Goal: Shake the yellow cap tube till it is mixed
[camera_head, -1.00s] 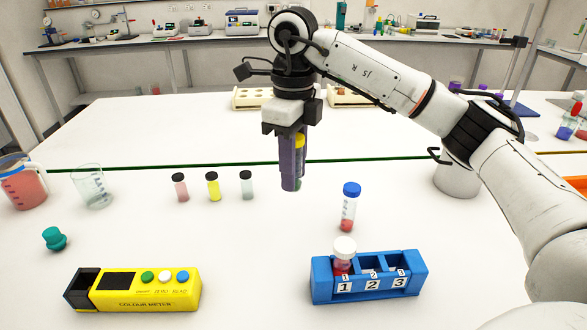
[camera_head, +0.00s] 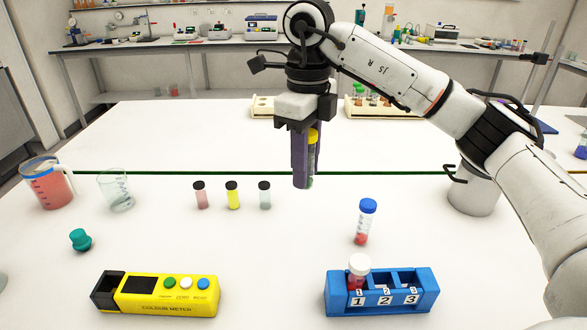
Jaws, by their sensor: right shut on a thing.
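The yellow cap tube (camera_head: 312,138) is held upright between the purple fingers of my right gripper (camera_head: 304,165). The fingers hide most of the tube; its yellow cap and a thin strip of its side show. Whether its content is evenly mixed cannot be seen. My right gripper points down and holds the tube above the white table, in front of the green line. My left gripper is not in view.
A blue rack (camera_head: 382,298) with slots 1, 2, 3 holds a white-capped tube (camera_head: 358,269) in slot 1. A blue-capped tube (camera_head: 364,222) stands behind it. A yellow colour meter (camera_head: 158,294), teal stopper (camera_head: 80,240), red jug (camera_head: 48,184), glass beaker (camera_head: 117,190) and black-capped vials (camera_head: 233,195) stand leftward.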

